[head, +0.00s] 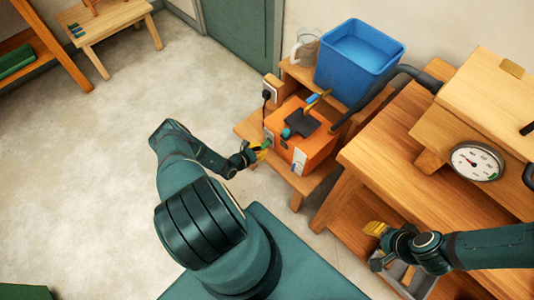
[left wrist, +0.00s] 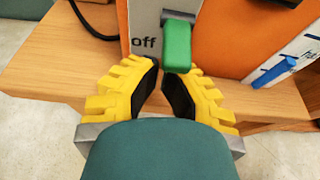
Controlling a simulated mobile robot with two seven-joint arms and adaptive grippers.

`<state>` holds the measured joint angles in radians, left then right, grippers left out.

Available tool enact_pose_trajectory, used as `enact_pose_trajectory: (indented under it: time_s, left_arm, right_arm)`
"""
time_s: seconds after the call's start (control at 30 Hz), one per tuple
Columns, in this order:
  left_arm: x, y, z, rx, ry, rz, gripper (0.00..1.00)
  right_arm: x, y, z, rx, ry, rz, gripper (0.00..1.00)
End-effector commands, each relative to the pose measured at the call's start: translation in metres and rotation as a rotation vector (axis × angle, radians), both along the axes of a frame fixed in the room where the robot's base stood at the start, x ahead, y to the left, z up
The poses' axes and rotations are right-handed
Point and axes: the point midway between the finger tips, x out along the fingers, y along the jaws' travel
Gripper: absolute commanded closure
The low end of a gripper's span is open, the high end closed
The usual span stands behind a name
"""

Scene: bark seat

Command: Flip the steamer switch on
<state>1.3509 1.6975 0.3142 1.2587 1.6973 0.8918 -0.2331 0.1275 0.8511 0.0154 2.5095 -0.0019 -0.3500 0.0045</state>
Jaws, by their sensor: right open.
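The steamer (head: 318,150) is an orange box on a low wooden stand. Its switch is a green lever (left wrist: 177,46) on a grey-white plate, with the word "off" showing beside it in the left wrist view. My left gripper (head: 264,150) is at the steamer's front left side. In the left wrist view its yellow fingers (left wrist: 160,70) are apart, with the lever just beyond the tips and nearer the right finger. I cannot tell whether the finger touches it. My right gripper (head: 376,246) is open and empty, low at the right.
A blue tub (head: 360,62) and a glass jug (head: 304,50) stand behind the steamer. A dark hose (head: 405,72) runs to the right. A wooden bench with a round gauge (head: 477,161) fills the right. A blue lever (left wrist: 275,72) sits on another plate.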

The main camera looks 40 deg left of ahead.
Motion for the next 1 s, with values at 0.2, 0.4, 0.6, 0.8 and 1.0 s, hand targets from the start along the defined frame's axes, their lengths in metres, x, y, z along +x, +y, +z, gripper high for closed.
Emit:
enact_pose_trajectory:
  time_s: [0.2, 0.4, 0.6, 0.8, 1.0]
  left_arm:
    - [-0.001, 0.011, 0.005, 0.003, 0.026, 0.002, 1.0]
    - [-0.003, 0.011, 0.01, 0.004, 0.044, 0.002, 1.0]
    - [-0.002, 0.01, 0.022, 0.012, 0.15, 0.001, 1.0]
    - [-0.004, 0.011, 0.016, 0.017, 0.206, 0.002, 1.0]
    - [-0.004, 0.011, 0.018, 0.017, 0.204, 0.002, 1.0]
  right_arm:
    - [-0.001, 0.0, 0.004, 0.0, 0.002, 0.001, 0.56]
    - [-0.001, 0.0, 0.012, 0.0, 0.002, 0.0, 0.56]
    - [0.004, -0.001, 0.042, -0.002, -0.009, -0.01, 0.56]
    - [0.008, -0.001, 0.045, -0.004, -0.017, -0.017, 0.56]
    - [0.008, -0.001, 0.047, -0.004, -0.017, -0.016, 0.56]
